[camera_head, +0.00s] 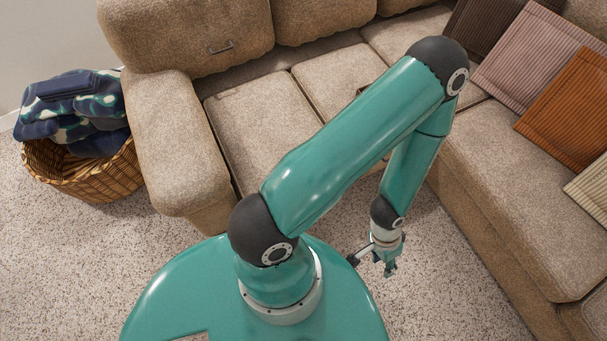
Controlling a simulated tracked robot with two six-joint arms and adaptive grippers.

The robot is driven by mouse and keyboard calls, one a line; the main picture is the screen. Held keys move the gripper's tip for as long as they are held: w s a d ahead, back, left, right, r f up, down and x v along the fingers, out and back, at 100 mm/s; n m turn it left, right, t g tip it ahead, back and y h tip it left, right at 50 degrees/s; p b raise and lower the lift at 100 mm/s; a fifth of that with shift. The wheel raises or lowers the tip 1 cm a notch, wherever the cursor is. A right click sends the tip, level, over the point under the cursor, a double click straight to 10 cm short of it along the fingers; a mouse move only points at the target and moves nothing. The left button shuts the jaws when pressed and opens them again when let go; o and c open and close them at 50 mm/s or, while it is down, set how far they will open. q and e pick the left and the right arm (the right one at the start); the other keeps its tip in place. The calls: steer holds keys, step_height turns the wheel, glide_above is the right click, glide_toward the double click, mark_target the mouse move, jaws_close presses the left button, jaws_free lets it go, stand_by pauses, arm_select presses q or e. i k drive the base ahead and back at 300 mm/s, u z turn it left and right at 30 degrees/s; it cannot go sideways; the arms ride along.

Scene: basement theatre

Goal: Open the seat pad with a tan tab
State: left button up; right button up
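The beige sectional sofa has several seat pads. One seat pad (262,122) lies at the left end, and another seat pad (338,78) lies beside it to the right, partly behind my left arm. A small brownish piece (362,89) shows at the arm's edge on that second pad; I cannot tell whether it is a tan tab. My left gripper (390,269) hangs over the carpet in front of the sofa, apart from the pads. It is small in view, and its finger opening is unclear. My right gripper is not in view.
A wicker basket (88,178) with folded blankets (72,110) stands left of the sofa armrest (175,135). Cushions, including an orange one (570,110), lean at the right. Speckled carpet (450,300) is clear around my gripper.

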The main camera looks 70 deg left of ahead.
mark_target(255, 123)
steer(key=z, duration=0.15)
steer(key=i, duration=0.25)
steer(key=u, duration=3)
steer(key=i, duration=0.5)
steer(key=z, duration=0.3)
steer(key=k, duration=0.5)
steer(key=u, duration=0.4)
steer(key=i, duration=0.35)
steer(key=z, duration=0.3)
